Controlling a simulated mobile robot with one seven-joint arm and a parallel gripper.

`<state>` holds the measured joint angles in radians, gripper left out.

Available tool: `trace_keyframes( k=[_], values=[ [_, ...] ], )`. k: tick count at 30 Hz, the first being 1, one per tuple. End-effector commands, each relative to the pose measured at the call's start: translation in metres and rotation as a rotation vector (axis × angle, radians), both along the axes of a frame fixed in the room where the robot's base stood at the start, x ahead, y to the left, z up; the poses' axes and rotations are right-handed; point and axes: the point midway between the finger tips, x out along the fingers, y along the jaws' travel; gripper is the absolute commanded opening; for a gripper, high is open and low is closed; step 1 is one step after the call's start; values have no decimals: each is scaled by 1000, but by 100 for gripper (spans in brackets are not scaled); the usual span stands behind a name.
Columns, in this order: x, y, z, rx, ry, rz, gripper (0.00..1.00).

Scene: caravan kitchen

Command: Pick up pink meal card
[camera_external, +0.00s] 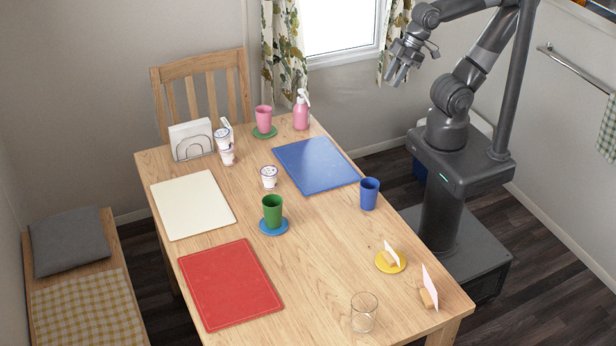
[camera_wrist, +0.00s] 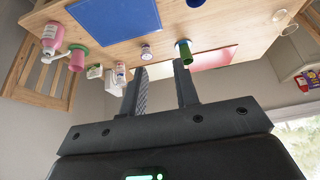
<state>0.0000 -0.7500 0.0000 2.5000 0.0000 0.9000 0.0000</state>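The pink meal card (camera_external: 430,284) stands upright in a small wooden holder near the table's front right corner in the external view. A second, paler card (camera_external: 391,253) stands in a holder on a yellow coaster (camera_external: 389,264), just behind and to the left of it. My gripper (camera_external: 397,76) is raised beyond the table's far right side, well apart from both cards. In the wrist view, its two fingers (camera_wrist: 161,82) are spread with nothing held between them. I cannot make out either card in the wrist view.
A clear glass (camera_external: 364,312) stands left of the pink card. A blue cup (camera_external: 369,193) and blue mat (camera_external: 315,165) lie farther back. The wooden table (camera_external: 320,270) also holds a green cup (camera_external: 272,210) and a red mat (camera_external: 230,283). Bare tabletop surrounds the cards.

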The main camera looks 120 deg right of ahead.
Motion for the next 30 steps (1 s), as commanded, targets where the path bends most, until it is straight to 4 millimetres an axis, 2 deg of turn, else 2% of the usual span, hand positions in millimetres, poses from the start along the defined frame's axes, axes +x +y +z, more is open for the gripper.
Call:
trace_keyframes(
  k=[5,8,11,20,24,30],
  values=[
    [4,3,1,-6,4,14,28],
    [17,11,1,-24,19,56,28],
    [39,27,2,-52,41,131,28],
    [113,101,-16,-123,109,420,28],
    [141,144,-33,-134,136,560,28],
    [172,210,-66,-129,169,757,28]
  ],
)
